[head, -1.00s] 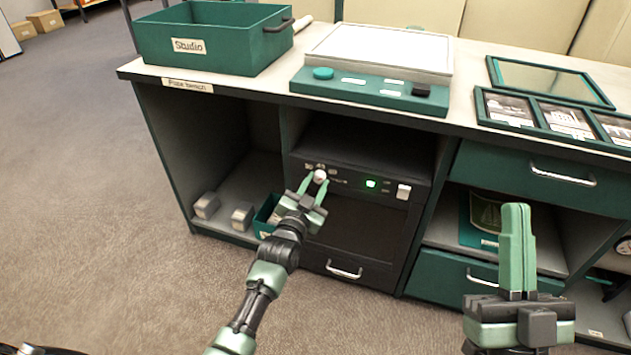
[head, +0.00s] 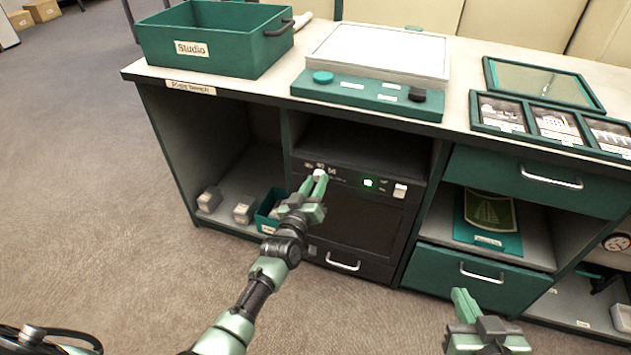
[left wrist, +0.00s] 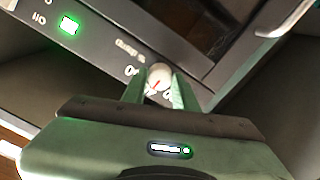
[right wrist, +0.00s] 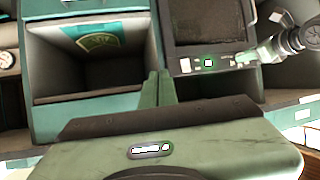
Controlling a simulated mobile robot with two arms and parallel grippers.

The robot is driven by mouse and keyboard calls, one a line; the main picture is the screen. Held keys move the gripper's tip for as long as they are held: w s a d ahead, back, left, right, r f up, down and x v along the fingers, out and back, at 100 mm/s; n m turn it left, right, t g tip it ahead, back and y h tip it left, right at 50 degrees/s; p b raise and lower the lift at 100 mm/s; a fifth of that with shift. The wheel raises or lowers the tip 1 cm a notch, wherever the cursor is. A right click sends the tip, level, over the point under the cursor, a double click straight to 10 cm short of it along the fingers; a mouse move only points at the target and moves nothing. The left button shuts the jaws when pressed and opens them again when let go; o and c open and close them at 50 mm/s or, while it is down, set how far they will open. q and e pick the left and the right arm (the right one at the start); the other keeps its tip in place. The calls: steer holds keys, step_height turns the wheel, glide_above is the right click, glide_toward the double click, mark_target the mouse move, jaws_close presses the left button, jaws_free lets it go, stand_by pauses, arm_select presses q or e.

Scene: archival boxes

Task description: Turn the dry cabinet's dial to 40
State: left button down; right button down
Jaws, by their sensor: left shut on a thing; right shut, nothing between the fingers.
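The dry cabinet (head: 358,226) is the black unit set in the bench, with a green lit display (head: 368,183) on its top panel. Its dial (head: 319,173) is a pale round knob at the panel's left. My left gripper (head: 315,187) is shut on the dial. In the left wrist view the dial (left wrist: 158,74) sits between the two green fingers, with a red line on its face. The scale around it is partly hidden by the fingers, so I cannot read its setting. My right gripper (head: 464,298) is shut and empty, in front of the lower right drawer.
A white switch (head: 400,190) is right of the display. The bench top (head: 460,95) overhangs the cabinet and carries a Studio box (head: 205,50) and picture frames (head: 540,122). A small green bin (head: 266,212) stands left of the cabinet. The floor in front is clear.

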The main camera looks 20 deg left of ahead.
arm_select(q)
steer(key=shift+n, duration=0.5)
arm_select(e)
steer(key=shift+s+d+f+g, duration=0.15)
steer(key=shift+s+f+g, duration=0.15)
steer(key=shift+f+g, duration=0.15)
arm_select(q)
steer(key=c, duration=1.1)
jaws_free()
steer(key=shift+s, duration=0.25)
steer(key=s+p, duration=0.2)
steer(key=s, duration=0.5)
steer(key=shift+s+a, duration=0.15)
steer(key=shift+s, duration=0.05)
arm_select(e)
steer(key=s+d+f+g+h, duration=0.2)
steer(key=s+f+g, duration=0.4)
steer(key=s, duration=0.4)
steer(key=shift+d+f, duration=0.45)
steer(key=shift+d, duration=0.35)
